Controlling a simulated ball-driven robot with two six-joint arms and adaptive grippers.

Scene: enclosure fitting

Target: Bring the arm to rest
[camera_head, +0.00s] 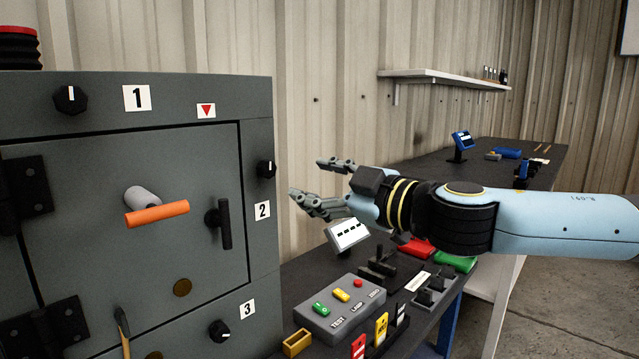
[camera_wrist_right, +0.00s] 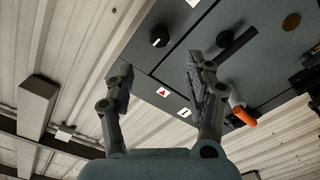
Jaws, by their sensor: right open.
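My right gripper (camera_head: 318,182) is open and empty, in front of the wall and to the right of the grey enclosure (camera_head: 190,100) in the head view. Its arm comes in from the right, above the dark bench. In the right wrist view the two fingers (camera_wrist_right: 160,85) are spread apart with nothing between them, and the enclosure (camera_wrist_right: 200,50) shows beyond them. The enclosure door (camera_head: 80,200) appears closed, with an orange-ended handle (camera_head: 157,213) and a black lever (camera_head: 224,223). My left gripper is in neither view.
Below my right arm, the bench (camera_head: 310,265) holds a grey button box (camera_head: 340,308), a small display (camera_head: 348,234), red and green parts, and coloured tags. A yellow block (camera_head: 297,342) sits near its front. A shelf (camera_head: 440,78) is on the wall. The floor at right is clear.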

